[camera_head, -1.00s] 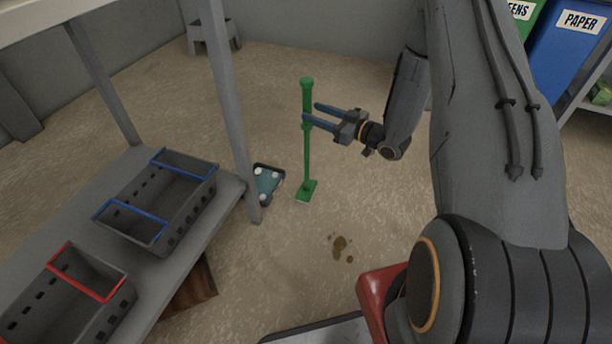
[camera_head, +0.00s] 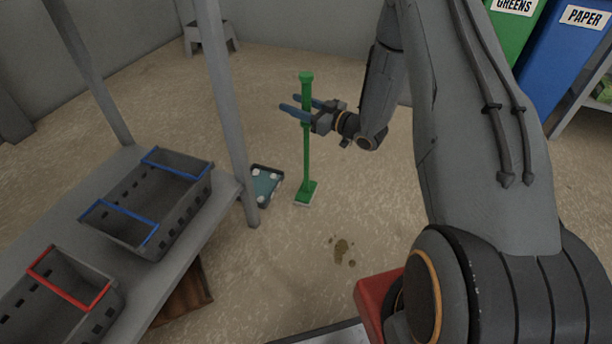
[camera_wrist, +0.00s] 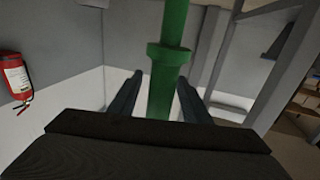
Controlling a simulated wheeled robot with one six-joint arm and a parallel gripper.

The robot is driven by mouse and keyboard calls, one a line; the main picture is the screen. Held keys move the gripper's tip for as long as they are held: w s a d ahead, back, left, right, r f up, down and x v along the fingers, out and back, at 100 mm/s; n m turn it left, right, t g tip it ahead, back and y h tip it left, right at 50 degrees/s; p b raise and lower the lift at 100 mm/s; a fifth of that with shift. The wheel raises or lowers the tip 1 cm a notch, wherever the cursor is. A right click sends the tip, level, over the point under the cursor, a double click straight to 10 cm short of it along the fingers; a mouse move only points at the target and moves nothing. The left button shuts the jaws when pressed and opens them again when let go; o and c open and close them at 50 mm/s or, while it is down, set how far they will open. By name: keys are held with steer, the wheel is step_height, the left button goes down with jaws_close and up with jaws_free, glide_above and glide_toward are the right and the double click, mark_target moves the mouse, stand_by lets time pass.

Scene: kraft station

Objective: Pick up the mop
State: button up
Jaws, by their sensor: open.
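The green mop (camera_head: 307,150) stands upright on the floor in the head view, its flat head at the bottom and a wider cap at the top. My gripper (camera_head: 295,109) is open at the upper part of the handle, with its blue fingers on either side of it. In the wrist view the green handle (camera_wrist: 168,70) rises between the two fingers (camera_wrist: 160,95), with a collar around it. The fingers do not appear closed on it.
A grey table (camera_head: 190,238) at the left bears blue-handled and red-handled crates. Its post (camera_head: 228,110) stands left of the mop. A teal-topped dolly (camera_head: 264,187) lies by the post. Labelled bins (camera_head: 565,60) stand at the back right.

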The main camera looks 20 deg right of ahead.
steer(key=shift+r, duration=0.1)
jaws_close()
